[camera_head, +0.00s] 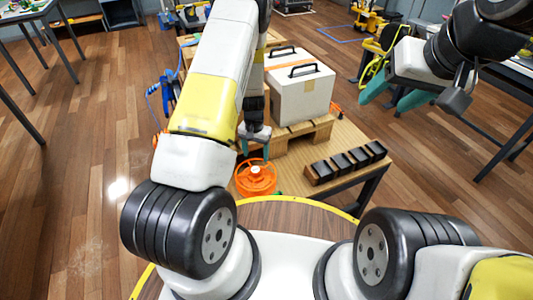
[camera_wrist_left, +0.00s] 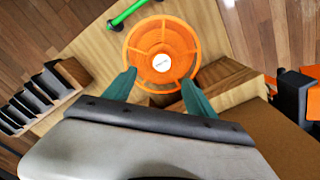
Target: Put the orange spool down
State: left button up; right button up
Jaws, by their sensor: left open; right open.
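The orange spool (camera_head: 256,180) is at the front left of the low wooden table, just in front of my left gripper (camera_head: 255,142). In the left wrist view the spool (camera_wrist_left: 162,46) shows from above as a round spoked disc with a white centre. My right gripper (camera_head: 396,97) is open and empty, raised at the right.
A white case (camera_head: 299,95) with black handles stands on a wooden pallet (camera_head: 300,133) behind the spool. A row of dark blocks (camera_head: 346,162) sits on the table (camera_head: 352,133) to the right. A green strip (camera_wrist_left: 132,12) lies by the spool in the left wrist view.

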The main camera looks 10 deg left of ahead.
aim_at(256, 169)
pick_arm(q)
jog(key=f, duration=0.8)
jog(key=shift+s+a+f, duration=0.15)
jog(key=shift+s+f, duration=0.05)
jog(key=shift+f, duration=0.05)
grip_shut()
